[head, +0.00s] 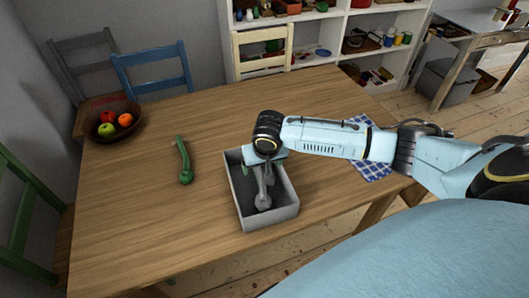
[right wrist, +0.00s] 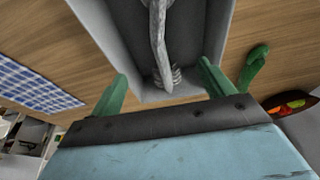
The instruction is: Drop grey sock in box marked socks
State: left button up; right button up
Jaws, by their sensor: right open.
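The grey sock (head: 263,194) is inside a grey open-topped box (head: 286,214) on the wooden table. In the right wrist view, the sock (right wrist: 158,35) shows as a long grey shape with a ribbed end, within the walls of the box (right wrist: 196,50). I see no marking on the box. My right gripper (head: 265,160) is over the far part of the box. Its two green fingers are spread apart, open and empty, in the right wrist view (right wrist: 163,70). My left gripper is not in view.
A green sock-like item (head: 184,162) lies on the table left of the box. A fruit bowl (head: 112,126) stands at the far left corner. A blue checked cloth (head: 371,163) lies on the right, partly under my arm. Chairs stand around the table. Shelves (head: 337,38) are behind.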

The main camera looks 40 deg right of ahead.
jog(key=p+v, duration=0.1)
jog(key=v, duration=1)
jog(key=shift+r, duration=0.2)
jog(key=shift+s, duration=0.1)
